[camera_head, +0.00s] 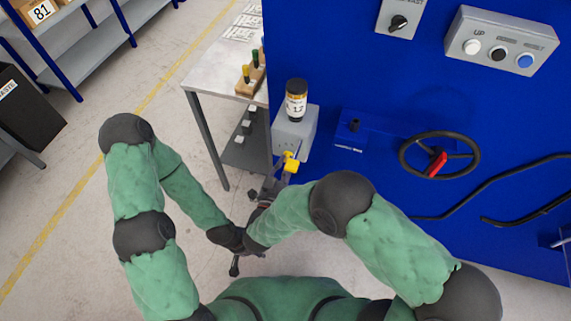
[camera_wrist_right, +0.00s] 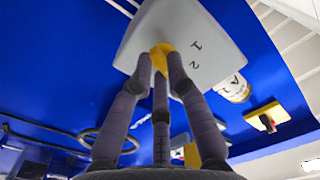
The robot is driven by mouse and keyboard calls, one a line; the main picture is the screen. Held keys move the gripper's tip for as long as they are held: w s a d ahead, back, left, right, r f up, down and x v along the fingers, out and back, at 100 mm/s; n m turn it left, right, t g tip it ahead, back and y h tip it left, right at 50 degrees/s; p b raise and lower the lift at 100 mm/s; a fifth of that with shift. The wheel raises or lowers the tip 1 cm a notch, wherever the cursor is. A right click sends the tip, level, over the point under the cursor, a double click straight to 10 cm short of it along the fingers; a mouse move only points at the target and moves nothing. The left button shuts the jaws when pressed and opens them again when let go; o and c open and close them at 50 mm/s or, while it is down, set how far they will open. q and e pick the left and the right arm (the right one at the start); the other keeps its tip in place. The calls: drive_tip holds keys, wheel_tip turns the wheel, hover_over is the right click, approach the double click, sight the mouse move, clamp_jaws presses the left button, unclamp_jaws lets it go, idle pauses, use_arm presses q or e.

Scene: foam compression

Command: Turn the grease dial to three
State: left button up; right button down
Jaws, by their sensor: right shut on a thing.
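In the right wrist view, the yellow knob (camera_wrist_right: 160,52) sits between my fingertips, against the grey face (camera_wrist_right: 190,30) marked 1 and 2. My right gripper (camera_head: 279,183) is shut on the knob, and it also shows in the right wrist view (camera_wrist_right: 162,62). Other marks and the knob's setting are hidden or cannot be read.
A black-capped jar (camera_head: 296,100) stands on the grey box. A handwheel (camera_head: 440,155) with a red grip and a button panel (camera_head: 500,47) are on the blue machine. A grey table (camera_head: 215,75) holding a wooden block (camera_head: 251,82) stands left.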

idle(0.4)
drive_tip(key=c, duration=1.2)
unclamp_jaws()
drive_tip(key=shift+s, duration=0.1)
drive_tip(key=v, duration=0.7)
drive_tip(key=shift+s, duration=0.15)
